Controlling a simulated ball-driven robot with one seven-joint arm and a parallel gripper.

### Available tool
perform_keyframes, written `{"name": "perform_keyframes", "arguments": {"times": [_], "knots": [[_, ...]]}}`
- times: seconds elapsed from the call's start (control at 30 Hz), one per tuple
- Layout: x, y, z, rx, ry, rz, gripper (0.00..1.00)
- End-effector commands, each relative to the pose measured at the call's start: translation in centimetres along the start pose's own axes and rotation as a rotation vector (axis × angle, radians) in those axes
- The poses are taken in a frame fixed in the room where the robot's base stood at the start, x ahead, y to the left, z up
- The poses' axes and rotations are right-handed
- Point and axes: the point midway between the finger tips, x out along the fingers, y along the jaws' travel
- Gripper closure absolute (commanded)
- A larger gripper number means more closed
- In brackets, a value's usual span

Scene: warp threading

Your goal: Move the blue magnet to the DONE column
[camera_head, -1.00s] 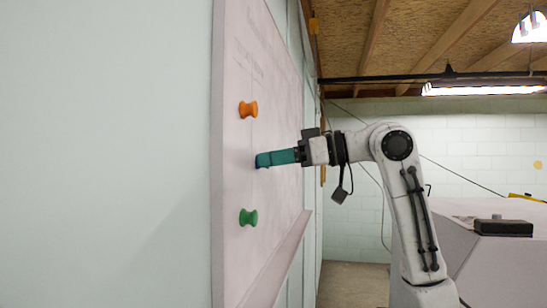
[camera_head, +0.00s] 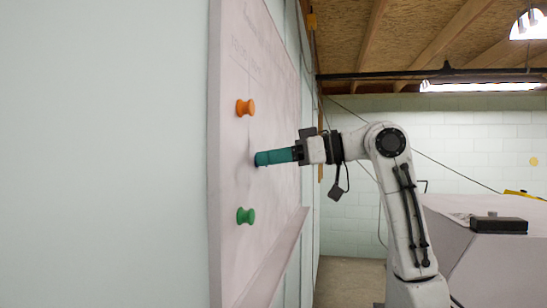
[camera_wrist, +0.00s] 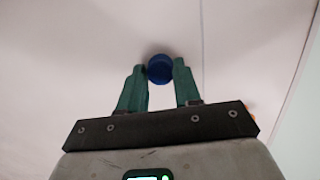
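The blue magnet (camera_wrist: 160,68) shows as a round blue knob against the whiteboard in the wrist view. My gripper (camera_wrist: 160,72) has a teal finger on each side of it, and both fingertips look in contact with it. In the head view my gripper (camera_head: 258,159) reaches left to the whiteboard (camera_head: 232,185), and only a sliver of blue shows at the fingertips. I cannot tell whether the magnet touches the board. Faint lettering shows high on the board, but I cannot read the column names.
An orange magnet (camera_head: 245,107) sits on the board above my gripper, and a green magnet (camera_head: 245,216) sits below it. A ledge (camera_head: 275,258) runs along the board's lower edge. A grey box-like body (camera_head: 490,260) stands at the right.

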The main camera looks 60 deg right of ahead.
Motion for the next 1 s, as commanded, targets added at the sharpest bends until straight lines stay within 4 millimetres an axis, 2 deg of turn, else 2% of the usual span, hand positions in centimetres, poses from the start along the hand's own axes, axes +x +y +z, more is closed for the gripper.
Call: {"name": "perform_keyframes", "arguments": {"times": [0.03, 0.27, 0.57, 0.73, 1.0], "knots": [[0.0, 0.0, 0.1, 0.001, -0.001, 0.0, 0.63], [0.0, 0.0, 0.0, 0.0, 0.0, -0.001, 0.41], [-0.3, 0.0, 0.0, -0.001, 0.0, 0.0, 0.41], [-2.3, 0.0, 0.2, -0.002, 0.002, 0.002, 0.41], [-7.5, 0.1, 0.3, -0.001, 0.001, 0.002, 0.41]]}}
